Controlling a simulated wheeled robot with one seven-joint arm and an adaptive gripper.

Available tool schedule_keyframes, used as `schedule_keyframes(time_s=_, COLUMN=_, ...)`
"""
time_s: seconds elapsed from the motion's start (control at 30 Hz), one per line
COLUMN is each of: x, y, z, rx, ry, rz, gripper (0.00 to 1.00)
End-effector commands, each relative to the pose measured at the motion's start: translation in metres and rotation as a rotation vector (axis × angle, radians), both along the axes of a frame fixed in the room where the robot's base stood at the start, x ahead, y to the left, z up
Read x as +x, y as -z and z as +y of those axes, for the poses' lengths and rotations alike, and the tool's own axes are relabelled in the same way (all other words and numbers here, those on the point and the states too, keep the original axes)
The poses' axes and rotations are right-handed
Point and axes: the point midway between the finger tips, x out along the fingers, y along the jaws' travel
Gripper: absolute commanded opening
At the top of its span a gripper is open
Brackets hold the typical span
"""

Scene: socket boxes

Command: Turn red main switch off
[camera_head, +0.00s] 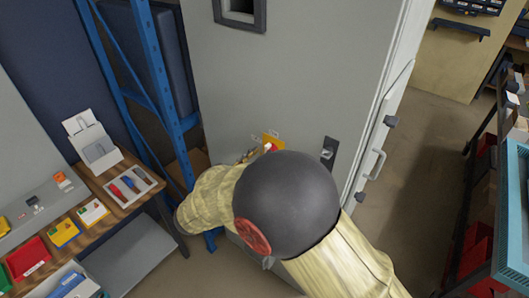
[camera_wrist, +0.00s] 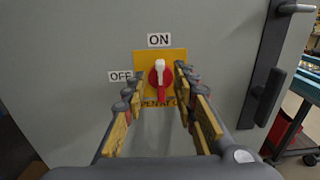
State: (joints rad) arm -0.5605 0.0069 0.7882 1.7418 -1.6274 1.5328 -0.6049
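The red main switch (camera_wrist: 160,79) sits on a yellow plate (camera_wrist: 142,60) on the grey cabinet front. Its white-topped handle points up toward the ON label (camera_wrist: 159,40); the OFF label (camera_wrist: 120,76) is to the left. My gripper (camera_wrist: 157,84) is open, its fingers left and right of the switch, with a gap visible on the left side. The right fingers look close to the knob; I cannot tell whether they touch. In the head view my arm covers most of the switch, and only a bit of red and the yellow plate (camera_head: 271,136) show.
The cabinet (camera_head: 290,70) has a black latch (camera_head: 328,151) right of the switch, and a dark handle (camera_wrist: 268,97) in the wrist view. A workbench (camera_head: 122,190) with boxes and tools stands left, beside a blue rack (camera_head: 160,80). The floor (camera_head: 425,150) right of the cabinet is clear.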

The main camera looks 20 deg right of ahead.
Motion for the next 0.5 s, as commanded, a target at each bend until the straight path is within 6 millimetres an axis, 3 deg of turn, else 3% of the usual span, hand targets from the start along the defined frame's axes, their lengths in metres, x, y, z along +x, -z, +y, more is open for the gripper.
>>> schedule_keyframes(time_s=0.2, x=0.015, y=0.001, z=-0.021, rx=0.001, ry=0.001, rz=-0.002, gripper=0.28)
schedule_keyframes(time_s=0.5, x=0.018, y=0.0, z=-0.025, rx=0.001, ry=0.0, rz=0.0, gripper=0.28)
